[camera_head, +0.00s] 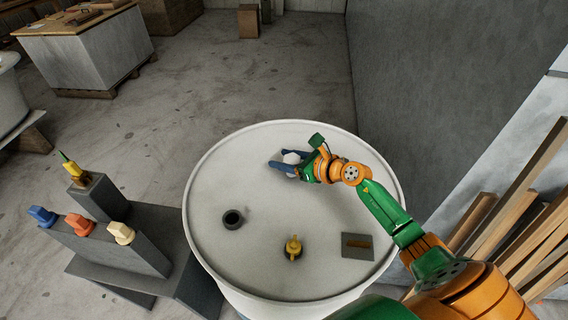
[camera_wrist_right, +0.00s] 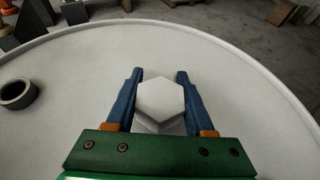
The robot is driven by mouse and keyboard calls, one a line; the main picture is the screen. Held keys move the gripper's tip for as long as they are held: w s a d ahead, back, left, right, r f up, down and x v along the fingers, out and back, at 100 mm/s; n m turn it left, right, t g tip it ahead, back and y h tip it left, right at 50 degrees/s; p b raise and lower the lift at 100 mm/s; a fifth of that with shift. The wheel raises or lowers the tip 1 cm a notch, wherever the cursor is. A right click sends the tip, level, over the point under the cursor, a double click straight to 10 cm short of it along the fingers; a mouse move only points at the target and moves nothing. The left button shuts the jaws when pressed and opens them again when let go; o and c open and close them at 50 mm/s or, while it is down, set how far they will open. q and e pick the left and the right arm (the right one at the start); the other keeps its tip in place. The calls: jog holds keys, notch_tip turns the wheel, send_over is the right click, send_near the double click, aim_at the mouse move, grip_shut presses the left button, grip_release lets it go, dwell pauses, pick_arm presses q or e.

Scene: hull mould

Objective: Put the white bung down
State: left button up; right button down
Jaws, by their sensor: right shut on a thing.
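The white bung (camera_wrist_right: 160,103) has a hexagonal top and sits between the two blue fingers of my right gripper (camera_wrist_right: 160,92) in the wrist view. The gripper is shut on it. In the head view the right gripper (camera_head: 287,162) is over the far part of the round white drum top, with the white bung (camera_head: 291,157) between its fingers. I cannot tell whether the bung touches the surface. My left gripper is not in view.
On the drum top (camera_head: 240,165) are a dark ring (camera_head: 233,219), a yellow fitting (camera_head: 293,246) and a grey plate (camera_head: 357,246) with a slot. A grey stepped stand (camera_head: 130,243) at left holds blue, orange and cream bungs. Timber leans at right.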

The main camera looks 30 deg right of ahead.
jog(key=shift+f, duration=0.4)
jog(key=shift+c, duration=1.4)
grip_release()
jog(key=shift+s+r, duration=0.1)
jog(key=shift+r, duration=0.15)
jog(key=v, duration=1)
jog(key=shift+s+d, duration=0.2)
jog(key=shift+s, duration=0.2)
jog(key=shift+s+d+r, duration=0.15)
jog(key=shift+s+r, duration=0.1)
jog(key=shift+s, duration=0.2)
